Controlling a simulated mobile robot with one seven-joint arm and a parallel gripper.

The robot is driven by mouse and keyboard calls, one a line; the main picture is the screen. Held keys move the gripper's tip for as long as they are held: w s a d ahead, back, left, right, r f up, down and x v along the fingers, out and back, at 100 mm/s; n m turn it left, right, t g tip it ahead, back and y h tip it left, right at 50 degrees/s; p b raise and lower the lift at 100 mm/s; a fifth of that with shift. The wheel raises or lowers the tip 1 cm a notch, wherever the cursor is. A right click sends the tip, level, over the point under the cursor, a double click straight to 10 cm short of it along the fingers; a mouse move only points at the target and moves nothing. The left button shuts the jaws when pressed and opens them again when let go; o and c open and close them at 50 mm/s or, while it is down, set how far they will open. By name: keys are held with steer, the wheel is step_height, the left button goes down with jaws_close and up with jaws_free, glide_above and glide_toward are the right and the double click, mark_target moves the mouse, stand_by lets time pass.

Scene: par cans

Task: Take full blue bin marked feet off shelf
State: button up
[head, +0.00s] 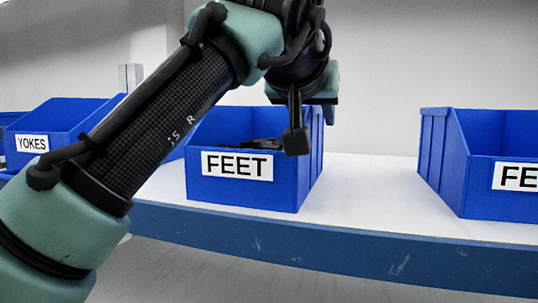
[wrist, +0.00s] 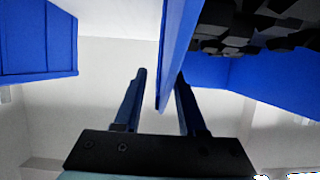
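A blue bin labelled FEET (head: 240,190) stands on the shelf (head: 360,200) in the middle of the head view, with dark parts (head: 250,143) showing above its front wall. The wrist view shows the dark parts (wrist: 240,35) at upper right, beside a blue bin wall (wrist: 174,45). My gripper (head: 297,140) points down at this bin's right side. In the wrist view my gripper (wrist: 160,100) has its two fingers apart, with the wall's edge between them. The wall is close to the right finger, and a gap shows on the left. Contact is unclear.
Another blue bin with a partly cut-off FE label (head: 480,170) stands to the right; its visible inside shows no parts. A YOKES bin (head: 60,125) stands at left, partly behind my arm. Bare shelf lies between the two right-hand bins.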

jaws_close()
steer(key=shift+s, duration=0.1)
stand_by(1.2)
steer(key=shift+r, duration=0.15)
